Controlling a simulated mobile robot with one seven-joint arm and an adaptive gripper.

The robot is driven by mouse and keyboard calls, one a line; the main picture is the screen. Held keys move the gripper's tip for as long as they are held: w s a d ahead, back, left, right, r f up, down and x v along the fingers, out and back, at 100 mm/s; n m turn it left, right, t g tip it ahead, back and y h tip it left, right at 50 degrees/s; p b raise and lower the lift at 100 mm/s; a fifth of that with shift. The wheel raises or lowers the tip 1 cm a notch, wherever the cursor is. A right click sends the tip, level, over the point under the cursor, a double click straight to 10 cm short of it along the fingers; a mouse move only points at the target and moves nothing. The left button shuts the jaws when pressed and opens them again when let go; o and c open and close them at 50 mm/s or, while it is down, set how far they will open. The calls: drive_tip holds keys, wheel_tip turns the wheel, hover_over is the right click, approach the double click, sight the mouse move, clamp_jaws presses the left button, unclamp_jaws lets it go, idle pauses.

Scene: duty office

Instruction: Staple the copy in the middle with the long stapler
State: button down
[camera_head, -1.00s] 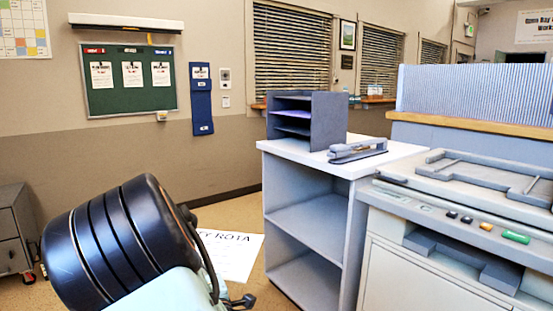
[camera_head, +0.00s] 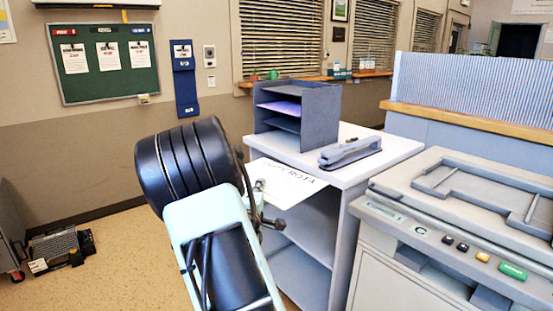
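The copy (camera_head: 290,184), a white sheet with large "ROTA" lettering, is held out flat at the left front edge of the white cabinet top. Its far left part is hidden behind my arm. My gripper (camera_head: 262,200) is at the sheet's near left edge and appears shut on it; my wrist hides most of the fingers. The long stapler (camera_head: 350,153), grey and low, lies on the cabinet top to the right of the sheet, apart from it. I cannot tell whether the sheet touches the cabinet top.
A dark grey paper sorter (camera_head: 297,115) stands on the cabinet top (camera_head: 395,152) behind the sheet. A copier (camera_head: 470,205) stands close on the right, with a ribbed blue partition (camera_head: 475,88) behind it. The floor at left is open, with a dark gridded object (camera_head: 55,245) near the wall.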

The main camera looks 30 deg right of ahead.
sight(290, 178)
drive_tip(key=shift+m+g+h, duration=0.7)
drive_tip(key=shift+h, duration=0.2)
drive_tip(key=d+r, duration=0.1)
drive_tip(key=d+p, duration=0.1)
drive_tip(key=d, duration=0.1)
drive_tip(key=s+d+r, duration=0.1)
drive_tip(key=d, duration=0.1)
drive_tip(key=shift+s+d+r, duration=0.1)
drive_tip(key=shift+r, duration=0.2)
drive_tip(key=shift+d+f+b, duration=0.7)
drive_tip(key=shift+d+f, duration=0.1)
drive_tip(key=shift+d, duration=0.3)
drive_tip(key=shift+d+f+b, duration=0.7)
drive_tip(key=shift+d+f, duration=0.05)
drive_tip(key=shift+d, duration=0.3)
drive_tip(key=shift+w+d+r, duration=0.1)
drive_tip(key=shift+w+d, duration=0.1)
drive_tip(key=shift+d, duration=0.4)
drive_tip(key=shift+w+d+b, duration=0.15)
drive_tip(key=shift+d+b, duration=0.45)
drive_tip(key=shift+d, duration=1.5)
drive_tip(key=shift+w+d+b, duration=0.15)
drive_tip(key=shift+d+b, duration=0.5)
drive_tip(key=shift+d, duration=1.4)
drive_tip(key=shift+w+d+b, duration=0.15)
drive_tip(key=shift+d+b, duration=0.45)
drive_tip(key=shift+d, duration=1.5)
drive_tip(key=c, duration=2.1)
unclamp_jaws()
drive_tip(key=shift+d, duration=0.15)
